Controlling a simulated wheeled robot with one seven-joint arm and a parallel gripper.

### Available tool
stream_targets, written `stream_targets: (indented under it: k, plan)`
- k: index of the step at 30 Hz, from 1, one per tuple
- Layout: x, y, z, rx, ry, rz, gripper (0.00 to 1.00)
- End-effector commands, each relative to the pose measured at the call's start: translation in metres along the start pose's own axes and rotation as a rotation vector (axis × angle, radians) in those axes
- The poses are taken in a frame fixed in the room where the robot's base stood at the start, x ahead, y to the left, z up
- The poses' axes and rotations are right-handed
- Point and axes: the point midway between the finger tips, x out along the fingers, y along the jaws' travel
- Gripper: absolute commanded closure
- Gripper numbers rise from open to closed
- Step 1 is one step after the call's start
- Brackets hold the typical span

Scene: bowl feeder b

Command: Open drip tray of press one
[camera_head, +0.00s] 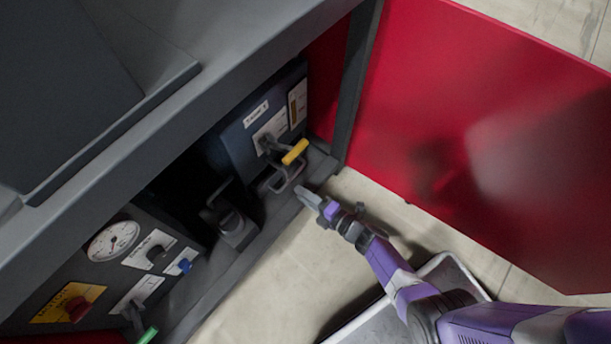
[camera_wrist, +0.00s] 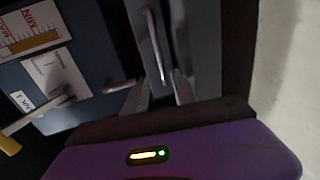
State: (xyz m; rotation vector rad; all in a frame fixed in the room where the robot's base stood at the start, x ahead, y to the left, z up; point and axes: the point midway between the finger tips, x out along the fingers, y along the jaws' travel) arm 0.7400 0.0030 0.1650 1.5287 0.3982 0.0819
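A metal loop handle (camera_head: 285,178) sits low at the front of the cabinet, under a blue-grey tank box (camera_head: 236,143). I take it for the drip tray's handle, but no tray label shows. In the wrist view, the handle bar (camera_wrist: 156,45) stands just ahead of my fingertips, roughly in line with the gap between them. My gripper (camera_head: 308,197) is just in front of the handle, on its right, with nothing held. In the wrist view, the two fingers of my gripper (camera_wrist: 163,92) stand apart. Whether they touch the bar cannot be told. The tray body is mostly hidden.
A yellow-tipped lever (camera_head: 294,152) sticks out above the handle. A dark fitting (camera_head: 232,218) stands to the left, with a gauge (camera_head: 113,240) and several knobs beyond. The red door (camera_head: 490,135) hangs open at the right.

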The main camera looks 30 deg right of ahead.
Motion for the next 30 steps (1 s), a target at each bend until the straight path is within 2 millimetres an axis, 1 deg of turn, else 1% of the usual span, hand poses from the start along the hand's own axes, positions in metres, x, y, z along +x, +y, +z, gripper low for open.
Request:
stream_targets:
  k: [1,5,12,15,18,22,30]
  plan:
    - [0.003,-0.005,0.002,-0.009,0.005,-0.003,0.68]
    - [0.012,-0.006,0.003,-0.016,0.009,-0.003,0.68]
    - [0.049,-0.008,0.003,-0.015,0.007,-0.002,0.68]
    - [0.062,-0.007,0.002,-0.014,0.007,-0.002,0.68]
    - [0.072,-0.006,0.002,-0.013,0.005,-0.003,0.68]
    - [0.078,-0.004,0.003,-0.013,0.004,-0.004,0.68]
    - [0.079,-0.003,0.002,-0.011,0.003,-0.004,0.68]
